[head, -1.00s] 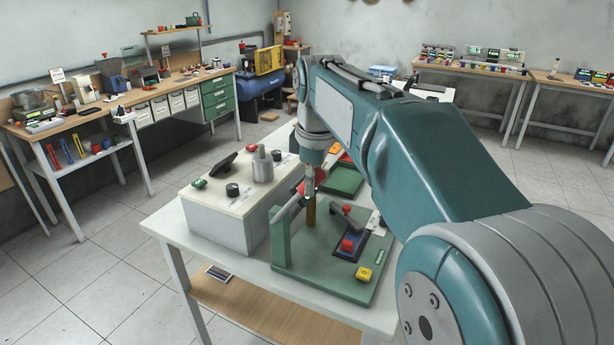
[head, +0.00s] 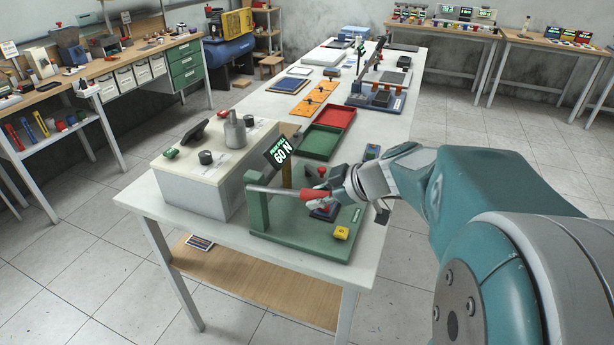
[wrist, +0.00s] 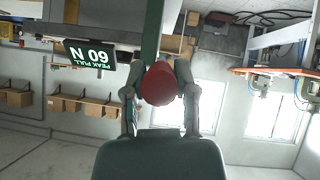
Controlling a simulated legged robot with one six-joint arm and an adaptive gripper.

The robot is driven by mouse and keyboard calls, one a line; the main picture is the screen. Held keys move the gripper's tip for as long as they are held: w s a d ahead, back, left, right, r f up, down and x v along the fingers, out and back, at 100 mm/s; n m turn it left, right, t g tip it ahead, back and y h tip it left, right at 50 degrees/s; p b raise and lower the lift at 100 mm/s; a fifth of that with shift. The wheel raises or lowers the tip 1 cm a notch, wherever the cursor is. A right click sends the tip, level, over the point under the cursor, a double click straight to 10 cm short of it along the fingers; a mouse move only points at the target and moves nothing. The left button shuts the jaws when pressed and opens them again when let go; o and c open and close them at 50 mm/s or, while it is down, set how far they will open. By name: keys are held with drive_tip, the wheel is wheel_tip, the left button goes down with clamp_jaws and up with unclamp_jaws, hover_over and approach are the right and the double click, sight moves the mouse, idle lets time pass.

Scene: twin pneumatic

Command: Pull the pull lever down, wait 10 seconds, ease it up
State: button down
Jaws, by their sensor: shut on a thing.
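The pull lever (head: 277,190) is a grey rod with a red grip (head: 314,195). It runs from a green upright on a green base plate (head: 283,233) and lies nearly level in the head view, dipping slightly at the grip. My gripper (head: 326,192) comes in from the right and is shut on the red grip. In the wrist view the round end of the red grip (wrist: 158,84) sits between my two fingers (wrist: 160,90), touching both sides. A dark display (head: 281,152) behind the lever reads 60 N; in the wrist view its inverted sign (wrist: 88,53) reads PEAK PULL 60 N.
A white box with a grey cylinder (head: 235,132) stands left of the lever. Green (head: 307,143) and red (head: 335,116) trays lie behind.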

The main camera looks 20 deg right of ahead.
drive_tip(key=shift+d+f+t+y, duration=0.1)
drive_tip(key=shift+f+t+y, duration=0.55)
drive_tip(key=shift+f, duration=0.65)
drive_tip(key=shift+c, duration=2)
unclamp_jaws()
drive_tip(key=shift+s+d, duration=0.1)
drive_tip(key=v, duration=1.1)
drive_tip(key=shift+s+d+r, duration=0.15)
drive_tip(key=shift+s+r, duration=0.05)
drive_tip(key=shift+s, duration=0.1)
